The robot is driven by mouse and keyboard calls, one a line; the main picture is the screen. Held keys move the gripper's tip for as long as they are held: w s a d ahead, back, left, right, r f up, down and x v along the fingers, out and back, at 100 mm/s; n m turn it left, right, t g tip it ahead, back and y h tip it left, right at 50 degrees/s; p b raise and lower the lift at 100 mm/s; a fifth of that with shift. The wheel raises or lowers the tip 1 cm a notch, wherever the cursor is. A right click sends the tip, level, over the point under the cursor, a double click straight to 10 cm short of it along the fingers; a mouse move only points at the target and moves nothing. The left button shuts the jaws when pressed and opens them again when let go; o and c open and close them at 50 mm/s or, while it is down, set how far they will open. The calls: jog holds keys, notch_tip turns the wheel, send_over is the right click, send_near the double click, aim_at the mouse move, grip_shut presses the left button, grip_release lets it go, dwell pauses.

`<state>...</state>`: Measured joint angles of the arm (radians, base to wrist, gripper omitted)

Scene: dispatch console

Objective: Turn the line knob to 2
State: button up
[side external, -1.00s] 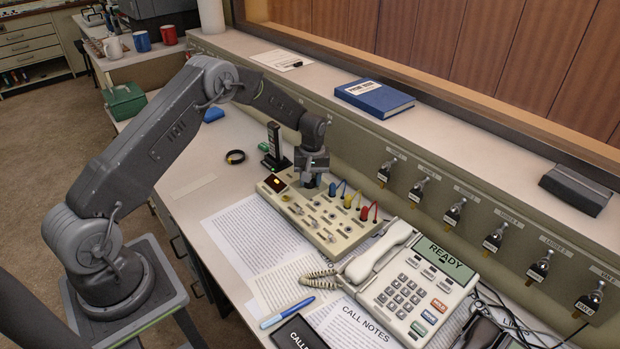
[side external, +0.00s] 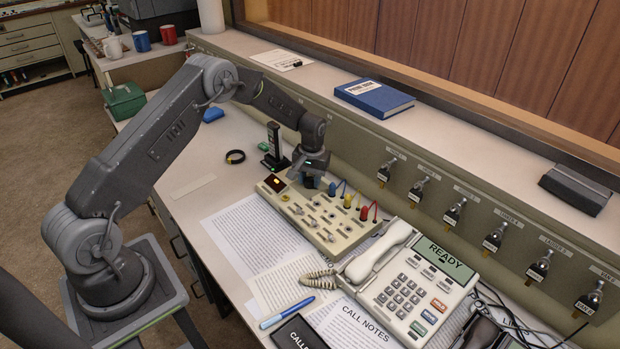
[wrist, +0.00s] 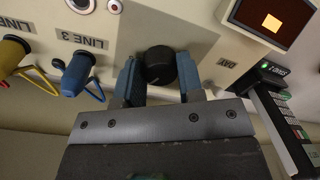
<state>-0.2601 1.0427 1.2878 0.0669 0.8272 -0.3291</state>
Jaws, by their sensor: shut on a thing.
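The line knob (wrist: 158,66) is a round black knob on the beige switch panel (side external: 342,240). In the wrist view it sits between the two blue fingertips of my gripper (wrist: 160,78), which are shut on it from both sides. Its pointer mark and scale are not readable. In the side external view my gripper (side external: 309,181) is over the back left part of the panel and hides the knob. A small dark display (wrist: 268,18) with an orange lit square is on the panel near the knob.
Blue, yellow and red plugs with cords (side external: 364,213) stand along the panel's back edge, close to my gripper. A black handheld radio (side external: 274,145) stands to the left. A cream phone (side external: 415,285) is at the right. Key switches (side external: 455,211) line the wall behind.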

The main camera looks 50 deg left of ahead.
aim_at(312, 180)
jog(key=o, duration=0.9)
jog(key=r, duration=1.3)
jog(key=shift+w+d+r, duration=0.2)
jog(key=shift+d+r, duration=0.05)
jog(key=shift+r, duration=0.15)
